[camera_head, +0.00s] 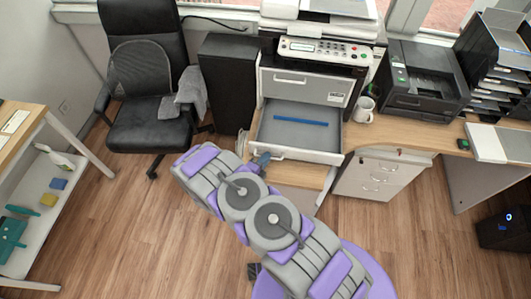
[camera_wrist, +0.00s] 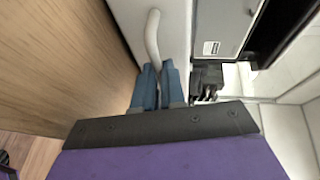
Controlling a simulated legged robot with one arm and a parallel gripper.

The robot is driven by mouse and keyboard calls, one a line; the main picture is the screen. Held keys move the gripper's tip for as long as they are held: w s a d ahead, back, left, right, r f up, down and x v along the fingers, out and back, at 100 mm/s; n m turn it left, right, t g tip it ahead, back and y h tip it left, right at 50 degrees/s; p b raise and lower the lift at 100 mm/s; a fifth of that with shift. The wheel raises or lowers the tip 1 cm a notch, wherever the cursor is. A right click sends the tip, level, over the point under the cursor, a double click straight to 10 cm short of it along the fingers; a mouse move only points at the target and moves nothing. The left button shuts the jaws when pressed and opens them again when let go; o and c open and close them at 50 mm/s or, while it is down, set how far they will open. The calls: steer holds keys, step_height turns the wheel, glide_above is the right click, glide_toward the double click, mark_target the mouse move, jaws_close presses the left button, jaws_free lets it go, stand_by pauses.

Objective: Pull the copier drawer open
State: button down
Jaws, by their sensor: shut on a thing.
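The copier (camera_head: 325,50) stands on the counter at the top middle of the head view. Its lower drawer (camera_head: 297,142) is pulled out, and a blue strip (camera_head: 300,120) lies inside it. The drawer's white handle (camera_head: 267,155) is at its front edge; in the wrist view the handle (camera_wrist: 153,38) is a curved bar on the pale drawer front. My gripper (camera_head: 262,160) is at the left part of that front. In the wrist view my gripper's blue fingers (camera_wrist: 158,82) are shut around the handle's near end. The exact contact is partly hidden.
A mug (camera_head: 363,110) and a black printer (camera_head: 420,80) stand right of the copier. A black office chair (camera_head: 150,85) is at the left. A low shelf (camera_head: 40,185) stands at the far left. The wooden floor (camera_head: 140,225) is clear around my arm.

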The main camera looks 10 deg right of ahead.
steer(key=shift+s+f, duration=0.1)
steer(key=shift+f, duration=0.05)
steer(key=c, duration=1.2)
jaws_free()
steer(key=shift+s+a+r, duration=0.2)
steer(key=shift+s+a, duration=0.1)
steer(key=shift+a, duration=0.1)
steer(key=p+v, duration=0.1)
steer(key=v, duration=1.5)
steer(key=shift+s, duration=0.1)
steer(key=shift+a, duration=0.1)
